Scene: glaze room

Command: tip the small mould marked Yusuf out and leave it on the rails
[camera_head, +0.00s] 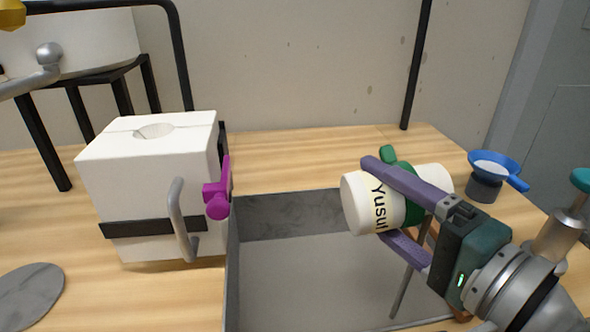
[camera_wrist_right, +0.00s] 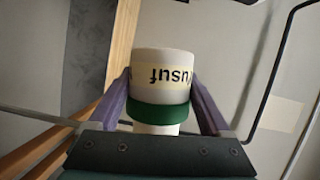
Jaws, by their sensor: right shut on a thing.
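The small mould marked Yusuf (camera_head: 361,206) is a white cylinder with a cream name label and a green band. My right gripper (camera_head: 385,198) is shut on it, purple fingers on either side. It is held on its side, long axis roughly level, above the grey tray (camera_head: 232,280). In the right wrist view the mould (camera_wrist_right: 165,64) sits between the fingers (camera_wrist_right: 160,105) and its name reads upside down. Whether anything is inside it or pouring out cannot be seen. A thin grey bar (camera_head: 402,292), perhaps a rail, shows below the gripper. My left gripper is not in view.
A large white block mould (camera_head: 150,190) with a black strap, grey handle and magenta clamp (camera_head: 217,195) stands left of the tray. A blue funnel (camera_head: 494,165) on a dark cup stands at right. A grey disc (camera_head: 30,295) lies front left. Bare wood lies behind the tray.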

